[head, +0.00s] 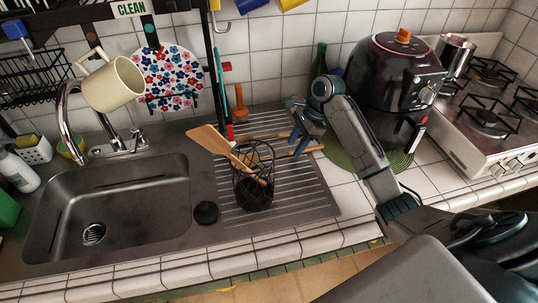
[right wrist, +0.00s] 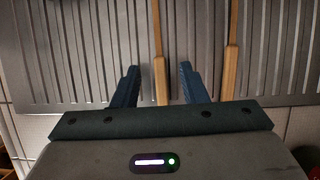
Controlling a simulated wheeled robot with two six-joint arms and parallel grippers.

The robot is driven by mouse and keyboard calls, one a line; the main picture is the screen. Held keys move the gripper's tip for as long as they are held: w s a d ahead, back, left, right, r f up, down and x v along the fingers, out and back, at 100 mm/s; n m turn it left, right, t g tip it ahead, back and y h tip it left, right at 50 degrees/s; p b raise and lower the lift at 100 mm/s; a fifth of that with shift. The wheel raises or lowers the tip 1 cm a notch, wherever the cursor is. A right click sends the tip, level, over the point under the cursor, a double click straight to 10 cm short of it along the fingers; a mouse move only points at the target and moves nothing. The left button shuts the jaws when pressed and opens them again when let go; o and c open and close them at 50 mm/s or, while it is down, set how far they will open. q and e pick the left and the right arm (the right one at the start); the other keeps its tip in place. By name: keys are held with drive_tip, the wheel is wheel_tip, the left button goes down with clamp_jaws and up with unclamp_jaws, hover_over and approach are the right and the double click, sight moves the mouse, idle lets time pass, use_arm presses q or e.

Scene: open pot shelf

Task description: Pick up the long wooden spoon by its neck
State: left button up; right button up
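Two long, thin wooden utensils lie on the ribbed drainboard. In the right wrist view, one wooden shaft (right wrist: 158,45) runs between my fingers, and a second shaft (right wrist: 232,50) lies to the right, outside them. Their far ends are out of that view, so I cannot tell which is the long spoon. In the head view, the wooden pieces (head: 314,149) show partly beside and under my right gripper (head: 294,128). That gripper is open and points down over the drainboard; the right wrist view also shows its open fingers (right wrist: 159,70). My left gripper is not in view.
A black wire basket (head: 253,176) holding wooden utensils (head: 212,142) stands on the drainboard (head: 307,207) left of my right gripper. A black air fryer (head: 385,85) on a green mat (head: 345,155) stands to the right. The sink (head: 120,205) is at left.

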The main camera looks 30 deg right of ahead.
drive_tip(key=shift+a+f, duration=0.3)
drive_tip(key=shift+f, duration=0.3)
drive_tip(key=shift+f+p, duration=0.1)
drive_tip(key=shift+p, duration=0.45)
clamp_jaws()
